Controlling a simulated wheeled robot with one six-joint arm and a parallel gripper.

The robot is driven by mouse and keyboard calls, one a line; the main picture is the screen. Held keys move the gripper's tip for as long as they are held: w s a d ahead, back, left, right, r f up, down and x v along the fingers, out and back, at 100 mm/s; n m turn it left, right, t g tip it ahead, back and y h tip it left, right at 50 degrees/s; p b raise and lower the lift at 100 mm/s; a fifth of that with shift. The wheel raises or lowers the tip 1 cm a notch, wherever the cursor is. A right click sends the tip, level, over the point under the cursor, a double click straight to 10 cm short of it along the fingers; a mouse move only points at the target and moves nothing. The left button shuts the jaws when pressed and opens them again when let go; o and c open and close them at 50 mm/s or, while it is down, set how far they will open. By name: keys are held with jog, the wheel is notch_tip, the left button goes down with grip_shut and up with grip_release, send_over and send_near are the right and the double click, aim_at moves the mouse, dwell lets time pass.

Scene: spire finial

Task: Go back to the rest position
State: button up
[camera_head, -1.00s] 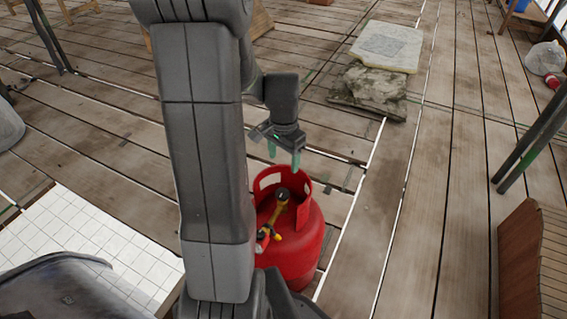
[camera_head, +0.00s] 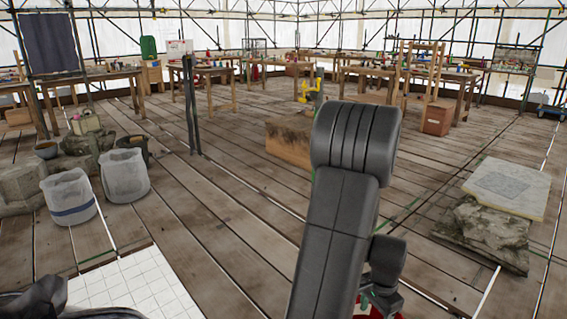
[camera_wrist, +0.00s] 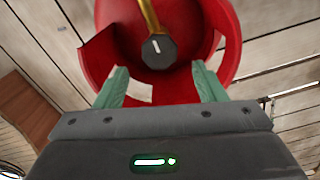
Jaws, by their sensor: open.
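In the wrist view my gripper (camera_wrist: 165,88) is open, its two green fingers apart with nothing between them. Beyond the fingers is the red gas cylinder (camera_wrist: 105,55), with its dark round valve knob (camera_wrist: 158,51) and a yellow fitting. The fingertips overlap the cylinder's collar in the picture; I cannot tell whether they touch it. In the head view my arm covers most of the cylinder, and only a little red (camera_head: 362,311) shows at the bottom edge. My gripper (camera_head: 380,300) is mostly hidden there too.
Two clear bins (camera_head: 122,176) and stone blocks stand at the left. Stacked slabs (camera_head: 508,188) lie at the right. A wooden block (camera_head: 290,145) sits behind my arm. Workbenches line the back. White tiles (camera_head: 130,285) cover the floor at lower left. Planks between are mostly clear.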

notch_tip(320, 180, down, 4)
jog(key=shift+f+b, duration=0.15)
jog(key=shift+b, duration=0.3)
notch_tip(320, 180, up, 14)
jog(key=p, duration=0.4)
notch_tip(320, 180, down, 14)
jog(key=b, duration=0.4)
jog(key=shift+s, duration=0.1)
jog(key=n, duration=0.4)
jog(key=shift+b, duration=0.3)
jog(key=n, duration=0.2)
jog(key=n+b, duration=0.1)
jog(key=n, duration=0.2)
jog(key=shift+w+a, duration=0.15)
jog(key=shift+w, duration=0.05)
jog(key=n+b, duration=0.1)
jog(key=n, duration=0.4)
jog(key=shift+a+n+b, duration=0.15)
jog(key=shift+n+b, duration=0.45)
jog(key=shift+n, duration=1.3)
